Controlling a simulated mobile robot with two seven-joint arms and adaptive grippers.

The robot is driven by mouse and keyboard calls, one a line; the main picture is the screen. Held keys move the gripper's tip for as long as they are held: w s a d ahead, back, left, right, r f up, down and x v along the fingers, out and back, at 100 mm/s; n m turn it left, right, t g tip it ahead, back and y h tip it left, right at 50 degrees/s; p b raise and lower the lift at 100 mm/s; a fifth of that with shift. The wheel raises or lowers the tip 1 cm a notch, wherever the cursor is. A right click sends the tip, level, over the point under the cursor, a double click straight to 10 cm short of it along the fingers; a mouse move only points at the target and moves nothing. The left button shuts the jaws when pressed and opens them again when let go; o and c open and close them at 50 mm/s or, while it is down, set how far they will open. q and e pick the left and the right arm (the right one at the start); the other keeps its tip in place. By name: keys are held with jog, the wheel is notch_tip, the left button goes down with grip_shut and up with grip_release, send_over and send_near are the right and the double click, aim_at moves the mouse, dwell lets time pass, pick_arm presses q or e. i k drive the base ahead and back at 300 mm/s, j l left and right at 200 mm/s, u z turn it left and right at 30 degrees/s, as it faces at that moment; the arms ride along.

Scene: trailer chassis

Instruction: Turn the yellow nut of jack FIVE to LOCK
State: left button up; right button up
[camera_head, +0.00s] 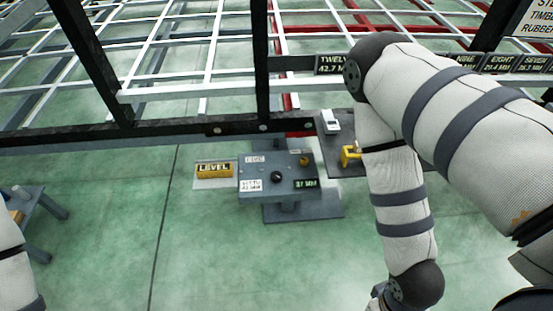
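The jack box (277,181) is a grey panel on a stand in the middle of the floor, below the dark chassis beam. A small label (255,159) on its top left seems to read FIVE, though it is blurred. A small yellow nut (304,160) sits at its top right; its lock marking is too small to read. A black knob (277,177) is in the middle. A white card reads about "set to 42 mm" and a dark display (306,184) about "37 mm". Neither gripper shows; my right arm hangs down right of the jack, its end cut off at the bottom edge.
A yellow LEVEL sign (214,170) stands left of the jack. A dark plate with a yellow part (350,155) and a white device (331,122) lies to the right, partly behind my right arm. Black chassis beams (200,130) cross above. Green floor in front is clear.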

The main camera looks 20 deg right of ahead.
aim_at(304, 161)
jog(key=i+l+z, duration=0.3)
jog(key=l, duration=0.35)
jog(key=i+l+z, duration=0.35)
jog(key=l, duration=0.2)
jog(key=i+l+z, duration=0.3)
jog(key=l, duration=0.2)
jog(key=i, duration=0.05)
